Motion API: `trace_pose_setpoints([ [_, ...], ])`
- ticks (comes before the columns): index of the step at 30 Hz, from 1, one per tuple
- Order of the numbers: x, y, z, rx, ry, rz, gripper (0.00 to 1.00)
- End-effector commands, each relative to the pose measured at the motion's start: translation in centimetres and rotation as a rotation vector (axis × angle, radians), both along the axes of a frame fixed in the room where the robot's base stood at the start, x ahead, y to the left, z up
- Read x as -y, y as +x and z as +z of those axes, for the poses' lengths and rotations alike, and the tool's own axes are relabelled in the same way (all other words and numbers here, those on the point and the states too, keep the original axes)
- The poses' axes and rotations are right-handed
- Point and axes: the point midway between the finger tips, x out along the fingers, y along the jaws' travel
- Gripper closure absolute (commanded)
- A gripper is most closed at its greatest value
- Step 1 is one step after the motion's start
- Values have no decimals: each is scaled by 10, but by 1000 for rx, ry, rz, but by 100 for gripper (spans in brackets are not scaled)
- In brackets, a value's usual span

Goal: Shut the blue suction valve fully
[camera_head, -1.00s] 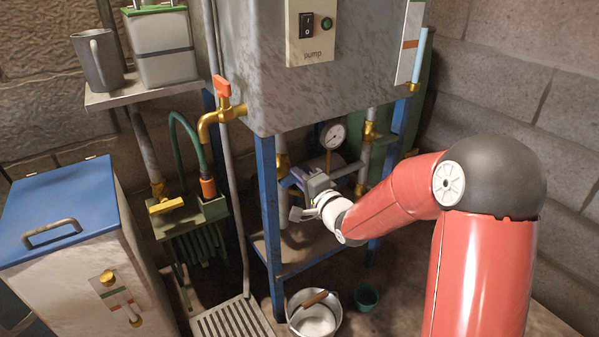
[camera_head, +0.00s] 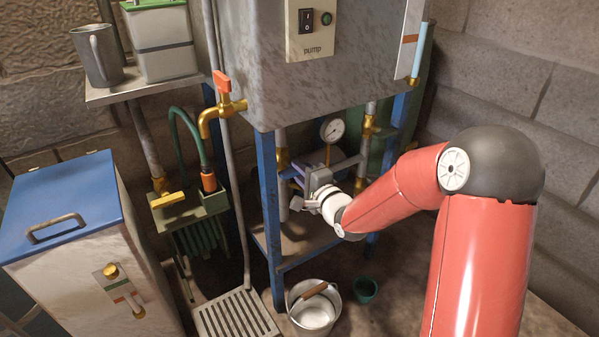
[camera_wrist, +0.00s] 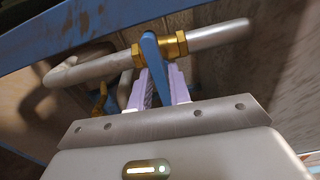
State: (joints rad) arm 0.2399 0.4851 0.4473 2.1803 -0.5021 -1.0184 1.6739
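The suction valve shows in the wrist view as a blue lever (camera_wrist: 154,62) on a brass body (camera_wrist: 174,46), set in a grey pipe (camera_wrist: 218,34). The lever stands across the pipe and points towards my gripper. My gripper (camera_wrist: 159,76) has its two pale purple fingers on either side of the lever. A narrow gap seems to show beside the lever, so the fingers look open around it; contact is hard to judge. In the head view my gripper (camera_head: 299,176) is under the tank, between the stand legs, and hides the valve.
A blue stand leg (camera_head: 268,205) is just left of my gripper. A pressure gauge (camera_head: 332,130) and vertical pipes are close behind. A blue beam (camera_wrist: 62,32) crosses the wrist view's top left. A metal bucket (camera_head: 313,309) and green cup (camera_head: 365,290) stand below.

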Motion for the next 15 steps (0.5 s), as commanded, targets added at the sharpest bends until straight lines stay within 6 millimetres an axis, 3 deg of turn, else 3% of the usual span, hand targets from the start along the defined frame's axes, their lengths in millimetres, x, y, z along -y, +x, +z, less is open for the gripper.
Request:
trace_pose_setpoints([
  [3,0,0,0,1,0,0,66],
  [15,8,-9,0,2,-2,-2,66],
])
